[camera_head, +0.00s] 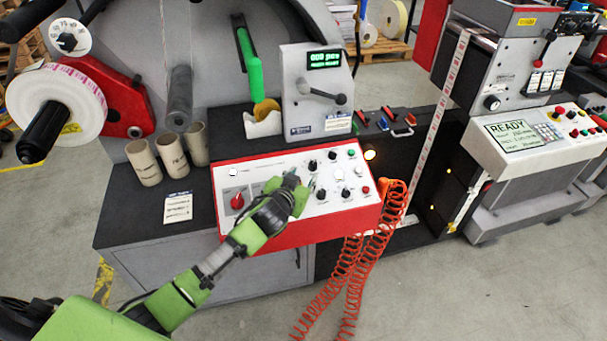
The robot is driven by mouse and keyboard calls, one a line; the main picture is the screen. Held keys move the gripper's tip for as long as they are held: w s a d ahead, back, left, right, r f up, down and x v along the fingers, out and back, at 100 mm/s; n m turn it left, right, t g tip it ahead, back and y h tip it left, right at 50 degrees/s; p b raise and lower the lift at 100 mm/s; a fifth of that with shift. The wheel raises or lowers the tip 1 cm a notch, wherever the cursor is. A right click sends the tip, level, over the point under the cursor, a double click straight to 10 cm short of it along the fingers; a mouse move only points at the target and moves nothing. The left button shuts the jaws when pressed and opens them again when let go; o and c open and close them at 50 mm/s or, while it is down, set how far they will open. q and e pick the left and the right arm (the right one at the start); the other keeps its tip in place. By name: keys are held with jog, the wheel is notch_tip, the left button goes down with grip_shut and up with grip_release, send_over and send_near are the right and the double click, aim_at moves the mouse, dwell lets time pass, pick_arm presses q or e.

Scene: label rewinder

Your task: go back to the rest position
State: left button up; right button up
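My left gripper (297,184) is at the end of the green and black arm that comes in from the lower left. It is over the middle of the control panel (260,174), a white sloped face with a red front and several knobs and buttons. Its fingers are small and partly hidden by the gripper body, so I cannot tell whether they are open or shut, or whether they touch a control. No held object shows. My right gripper is not in view.
Cardboard cores (144,162) stand on the dark bench left of the panel. A label roll (62,105) sits on a spindle at the left. Red coiled hoses (366,262) hang at the panel's right. A machine with a READY screen (515,133) stands at the right. The floor in front is clear.

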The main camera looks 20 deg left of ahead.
pick_arm(q)
jog(key=s+d+f+g, duration=0.1)
jog(key=s+f+g, duration=0.15)
jog(key=s, duration=0.55)
jog(key=s+d+f+g, duration=0.15)
jog(key=s+f, duration=0.25)
jog(key=s, duration=0.4)
jog(key=s+g, duration=0.5)
jog(key=s, duration=1.9)
notch_tip(320, 180, down, 30)
jog(key=s+g+b, duration=0.2)
jog(key=b, duration=0.1)
jog(key=s+a+f+b, duration=0.1)
jog(key=s+f, duration=0.7)
jog(key=s+a+f+m+g+b, duration=0.1)
jog(key=s+a+f, duration=0.1)
jog(key=s+f, duration=0.6)
jog(key=shift+s+a+f, duration=0.2)
jog(key=shift+a+f, duration=0.05)
jog(key=shift+f, duration=0.55)
